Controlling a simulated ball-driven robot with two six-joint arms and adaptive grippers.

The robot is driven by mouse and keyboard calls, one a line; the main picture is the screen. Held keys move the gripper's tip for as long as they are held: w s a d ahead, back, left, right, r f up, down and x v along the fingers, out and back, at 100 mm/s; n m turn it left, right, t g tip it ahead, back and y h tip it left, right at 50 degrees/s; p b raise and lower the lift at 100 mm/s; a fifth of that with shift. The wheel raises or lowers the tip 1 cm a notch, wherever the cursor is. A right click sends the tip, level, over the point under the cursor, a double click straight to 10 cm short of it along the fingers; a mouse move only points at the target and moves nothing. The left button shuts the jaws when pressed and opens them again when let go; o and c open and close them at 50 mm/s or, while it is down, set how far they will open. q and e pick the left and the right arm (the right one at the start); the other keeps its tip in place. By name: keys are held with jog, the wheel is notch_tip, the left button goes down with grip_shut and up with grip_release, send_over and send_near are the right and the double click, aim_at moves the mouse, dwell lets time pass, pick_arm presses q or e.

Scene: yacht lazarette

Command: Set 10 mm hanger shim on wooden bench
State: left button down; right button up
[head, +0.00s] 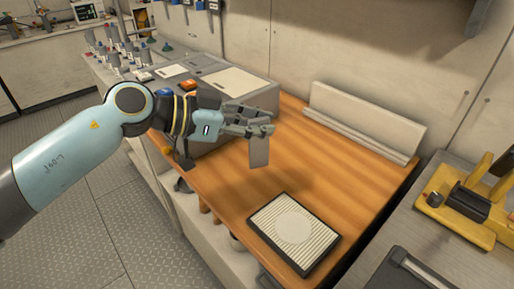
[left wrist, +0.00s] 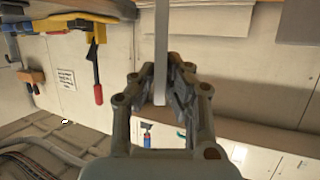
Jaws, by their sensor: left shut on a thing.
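My left gripper (head: 262,122) reaches in from the left over the wooden bench (head: 214,182). It is shut on a thin flat grey plate, the shim (head: 259,152), which hangs down on edge below the fingers. The shim appears to be above the bench top, apart from it. In the left wrist view the shim (left wrist: 161,50) shows edge-on as a pale strip between the two fingers (left wrist: 162,88). Any size marking on it cannot be read. My right gripper is in neither view.
A dark-framed ribbed pad with a pale disc (head: 268,232) lies at the bench's front right. A grey case (head: 262,97) stands at the back left. A pale ledge (head: 350,132) lies along the wall. A yellow tool (head: 463,215) sits on the right counter. The bench middle is clear.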

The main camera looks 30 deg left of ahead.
pick_arm(q)
jog(key=f, duration=0.1)
jog(key=a+f+b, duration=0.1)
jog(key=f, duration=0.1)
jog(key=w+f, duration=0.1)
jog(key=f, duration=0.1)
jog(key=shift+a+b, duration=0.3)
jog(key=shift+b, duration=0.05)
jog(key=shift+f, duration=0.1)
jog(key=c, duration=1.4)
grip_release()
jog(key=p+v, duration=0.1)
jog(key=v, duration=1.1)
jog(key=shift+d, duration=0.1)
